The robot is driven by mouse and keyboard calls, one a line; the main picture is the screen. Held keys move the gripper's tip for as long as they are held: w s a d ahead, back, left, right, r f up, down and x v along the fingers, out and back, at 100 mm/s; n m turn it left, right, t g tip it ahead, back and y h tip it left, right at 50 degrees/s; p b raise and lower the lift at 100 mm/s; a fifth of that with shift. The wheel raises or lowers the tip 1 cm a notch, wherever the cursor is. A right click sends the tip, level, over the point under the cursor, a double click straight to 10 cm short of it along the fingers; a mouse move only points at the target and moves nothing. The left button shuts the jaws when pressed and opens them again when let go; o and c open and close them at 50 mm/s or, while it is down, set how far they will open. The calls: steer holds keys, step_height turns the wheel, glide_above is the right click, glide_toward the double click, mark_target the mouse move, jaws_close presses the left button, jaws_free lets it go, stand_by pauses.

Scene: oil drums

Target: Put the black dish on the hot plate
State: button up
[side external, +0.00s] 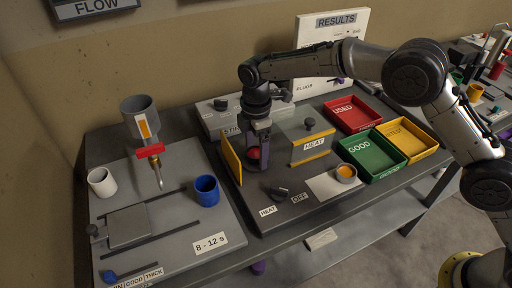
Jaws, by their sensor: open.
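A dark surface between the panels appears to be the hot plate area, partly hidden by my gripper. I cannot clearly make out a black dish. A small grey cup with orange contents (346,173) stands on a white pad to the right. A dark knob (278,193) sits between the HEAT and OFF labels.
Red (352,113), green (371,158) and yellow (407,139) trays stand at the right. At the left, a grey board holds a funnel stand (142,125), a white cup (102,182) and a blue cup (206,190). A RESULTS board (335,22) stands behind.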

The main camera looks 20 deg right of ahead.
mark_target(256, 152)
step_height(256, 152, up, 12)
steer(key=shift+r, duration=0.2)
stand_by(0.4)
steer(key=s+d+r+m+t, duration=0.1)
steer(key=s+d+r+m, duration=0.3)
steer(key=s+d+r, duration=0.3)
steer(key=s+d+r+m+t, duration=0.2)
steer(key=s+d+r+m, duration=0.3)
steer(key=d, duration=0.4)
steer(key=s+d+f+m+t, duration=0.1)
steer(key=s+d+f+m, duration=0.1)
steer(key=s, duration=0.5)
steer(key=s+d+f+m, duration=0.3)
steer(key=s+d+m, duration=0.1)
steer(key=s, duration=0.4)
steer(key=s+d+f+m+t, duration=0.1)
steer(key=s+d+f+m, duration=0.1)
steer(key=s, duration=0.6)
steer(key=shift+d+f+m+t, duration=0.25)
steer(key=shift+d+m, duration=0.25)
steer(key=shift+d, duration=0.25)
steer(key=shift+r, duration=0.1)
